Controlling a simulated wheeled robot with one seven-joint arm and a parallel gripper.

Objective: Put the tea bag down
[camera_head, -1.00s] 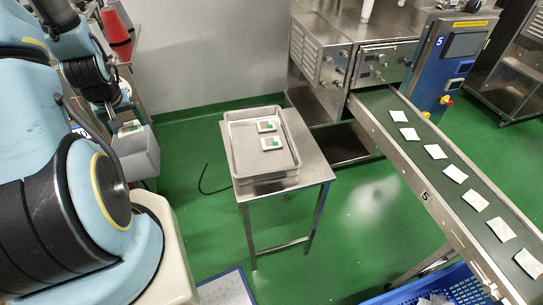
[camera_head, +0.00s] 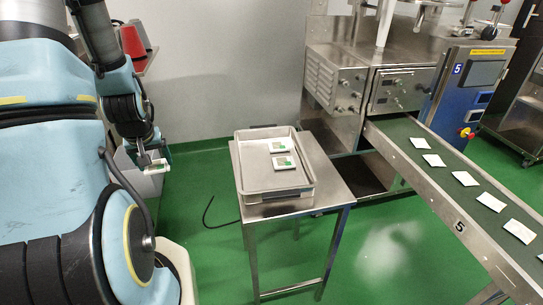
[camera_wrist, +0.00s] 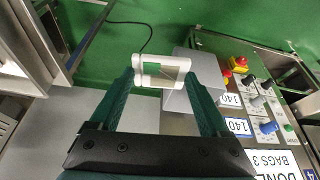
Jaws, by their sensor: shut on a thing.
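My gripper (camera_wrist: 161,80) is shut on a white tea bag (camera_wrist: 162,59) with a green label, held between the fingertips in the wrist view. In the head view my gripper (camera_head: 152,162) hangs at the left with the tea bag (camera_head: 157,166) in it, in front of a grey box (camera_head: 150,185). Two similar white and green tea bags (camera_head: 279,146) (camera_head: 284,163) lie in a shallow metal tray (camera_head: 258,184) on a small steel table (camera_head: 332,181). The held tea bag is in the air, left of that table.
A conveyor (camera_head: 438,182) with several white packets runs down the right side from a steel machine (camera_head: 330,85). A blue control panel (camera_head: 470,85) stands behind it. Buttons and knobs (camera_wrist: 262,105) show at right in the wrist view.

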